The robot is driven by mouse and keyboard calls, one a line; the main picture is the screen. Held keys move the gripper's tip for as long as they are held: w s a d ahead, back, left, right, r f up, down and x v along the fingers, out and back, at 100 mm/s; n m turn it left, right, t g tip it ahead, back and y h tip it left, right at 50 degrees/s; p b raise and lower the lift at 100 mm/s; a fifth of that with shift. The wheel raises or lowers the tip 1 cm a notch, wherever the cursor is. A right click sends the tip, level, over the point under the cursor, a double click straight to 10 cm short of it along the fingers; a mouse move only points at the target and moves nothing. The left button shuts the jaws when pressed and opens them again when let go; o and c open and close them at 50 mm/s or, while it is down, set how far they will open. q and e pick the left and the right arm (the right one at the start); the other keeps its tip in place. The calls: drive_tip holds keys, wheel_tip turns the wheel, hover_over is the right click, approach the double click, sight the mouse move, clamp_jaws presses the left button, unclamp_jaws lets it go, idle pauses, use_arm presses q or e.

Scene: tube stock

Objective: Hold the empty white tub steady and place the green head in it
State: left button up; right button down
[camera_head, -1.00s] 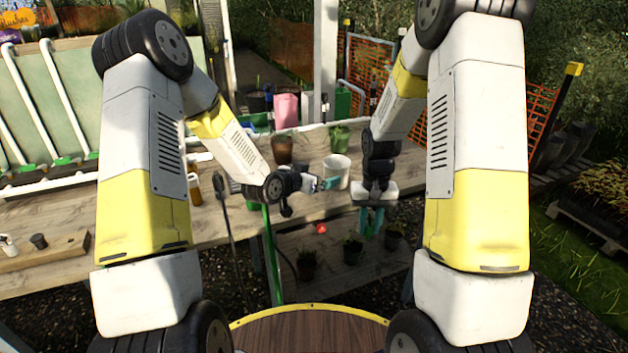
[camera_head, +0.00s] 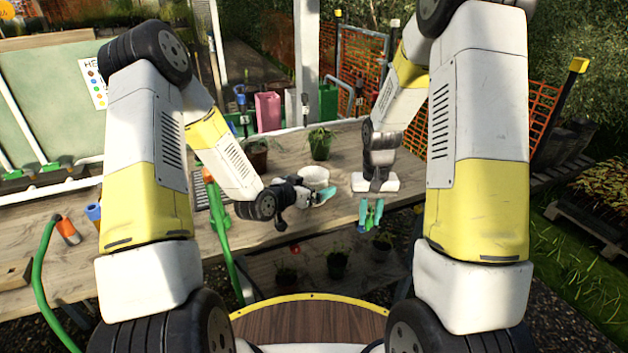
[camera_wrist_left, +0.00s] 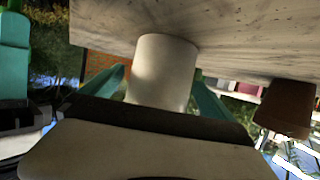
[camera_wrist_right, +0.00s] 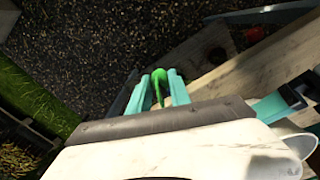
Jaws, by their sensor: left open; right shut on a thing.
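My right gripper (camera_head: 371,214) points down just off the bench's front edge, to the right of the tub. In the right wrist view its teal fingers are shut on the green head (camera_wrist_right: 159,86), a slim green piece. Only a little of the green head shows in the head view. The tub's inside is hard to see.
A green pot with a plant (camera_head: 320,147) and a brown pot (camera_head: 257,158) stand behind the tub. A pink container (camera_head: 268,111) is farther back. Potted plants and a small red thing (camera_head: 295,250) are below the bench top. The bench right of the tub looks clear.

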use_arm(q)
drive_tip(key=shift+w+d+f, duration=0.15)
drive_tip(key=shift+w, duration=0.15)
use_arm(e)
drive_tip(key=shift+w+d, duration=0.25)
drive_tip(key=shift+w, duration=0.15)
use_arm(q)
drive_tip(key=c, duration=1.5)
drive_tip(key=shift+o, duration=0.2)
use_arm(e)
drive_tip(key=w+a+r+n, duration=0.2)
drive_tip(key=w+a+r, duration=0.4)
drive_tip(key=a+r, duration=0.3)
drive_tip(key=w+a+r+n, duration=0.3)
drive_tip(key=w+a+r, duration=0.3)
drive_tip(key=r, duration=0.5)
wheel_tip(320, 180, down, 11)
drive_tip(key=s, duration=0.1)
drive_tip(key=shift+a, duration=0.25)
